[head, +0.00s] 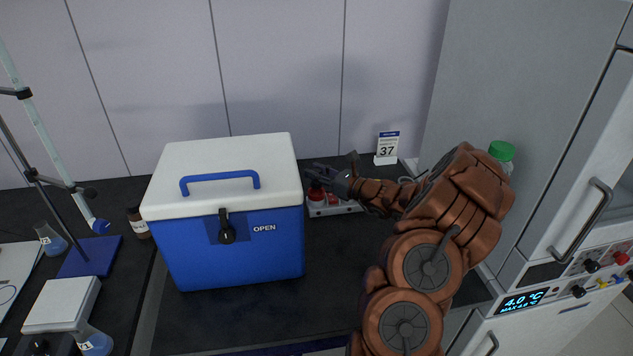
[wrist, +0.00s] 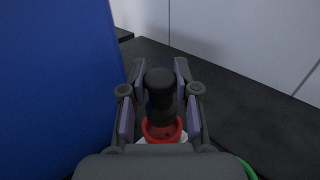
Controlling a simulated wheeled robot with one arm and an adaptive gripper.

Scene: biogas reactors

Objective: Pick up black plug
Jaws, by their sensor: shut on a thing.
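A black plug (wrist: 160,88) stands upright between the fingers of my gripper (wrist: 159,72) in the wrist view. The gripper is shut on it. A red round socket (wrist: 162,128) shows right below the plug. I cannot tell whether the plug still sits in it or is just above it. In the head view my gripper (head: 322,178) is over a white power strip (head: 345,208) with red parts, just right of the cool box. The plug is hard to make out there behind the dark fingers.
A blue cool box (head: 255,262) with a white lid stands close left of my gripper. A sign reading 37 (head: 387,148) stands behind at the right. A green-capped bottle (head: 502,151) is by the grey cabinet (head: 530,120). Glassware and a stand (head: 92,256) are at far left.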

